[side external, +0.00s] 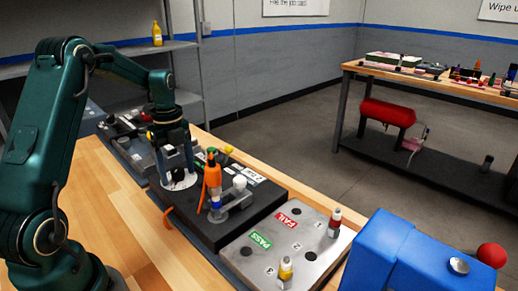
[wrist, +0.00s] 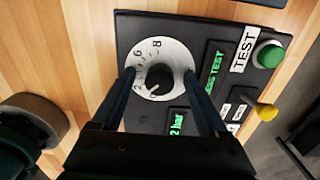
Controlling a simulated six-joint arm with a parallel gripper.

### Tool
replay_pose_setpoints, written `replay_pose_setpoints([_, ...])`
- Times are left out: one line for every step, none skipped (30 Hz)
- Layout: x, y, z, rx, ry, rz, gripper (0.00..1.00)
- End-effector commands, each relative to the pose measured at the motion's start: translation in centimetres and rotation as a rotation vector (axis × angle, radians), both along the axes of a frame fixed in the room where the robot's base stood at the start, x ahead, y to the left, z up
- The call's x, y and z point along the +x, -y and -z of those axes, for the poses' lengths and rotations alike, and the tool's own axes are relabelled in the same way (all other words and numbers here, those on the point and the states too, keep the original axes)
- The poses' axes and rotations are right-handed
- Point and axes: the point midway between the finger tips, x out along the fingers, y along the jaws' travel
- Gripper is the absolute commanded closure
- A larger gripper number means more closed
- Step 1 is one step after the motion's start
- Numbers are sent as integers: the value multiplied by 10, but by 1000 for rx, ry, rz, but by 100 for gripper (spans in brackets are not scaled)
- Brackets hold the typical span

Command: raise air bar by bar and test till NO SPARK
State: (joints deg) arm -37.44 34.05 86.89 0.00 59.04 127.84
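My gripper (wrist: 159,73) points down over the white dial (wrist: 176,52) on the black test panel. Its fingers are apart, on either side of the dial's dark knob (wrist: 160,78); I cannot tell whether they touch it. The dial also shows under my gripper (side external: 178,165) in the side view. The green pressure display (wrist: 177,122) reads 2 bar. A longer display (wrist: 212,68), partly covered by a finger, ends in TEST. The green button (wrist: 270,55) sits beside the TEST label. An orange plug boot (side external: 212,172) stands over a clear and blue fitting on the panel.
A yellow-tipped lever (wrist: 265,110) is on the panel. A blue machine (side external: 400,255) with a red ball stands right. A bench (side external: 352,70) stands behind.

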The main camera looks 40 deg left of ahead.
Motion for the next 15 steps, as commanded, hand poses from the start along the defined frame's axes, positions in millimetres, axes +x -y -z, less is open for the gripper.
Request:
replay_pose_setpoints([0, 0, 0, 0, 0, 0, 13])
replay_pose_setpoints([0, 0, 0, 0, 0, 0, 13])
replay_pose_setpoints([0, 0, 0, 0, 0, 0, 13])
replay_pose_setpoints([0, 0, 0, 0, 0, 0, 13])
replay_pose_setpoints([0, 0, 0, 0, 0, 0, 13])
replay_pose_setpoints([0, 0, 0, 0, 0, 0, 13])
replay_pose_setpoints([0, 0, 0, 0, 0, 0, 13])
replay_pose_setpoints([0, 0, 0, 0, 0, 0, 13])
replay_pose_setpoints([0, 0, 0, 0, 0, 0, 13])
replay_pose_setpoints([0, 0, -1, 0, 0, 0, 13])
replay_pose_setpoints([0, 0, -2, 0, 1, 0, 13])
replay_pose_setpoints([0, 0, -3, 1, 1, 0, 13])
replay_pose_setpoints([0, 0, -5, 1, 1, 0, 13])
replay_pose_setpoints([1, 0, -8, 1, 2, 0, 13])
replay_pose_setpoints([1, 0, -11, 2, 2, 0, 13])
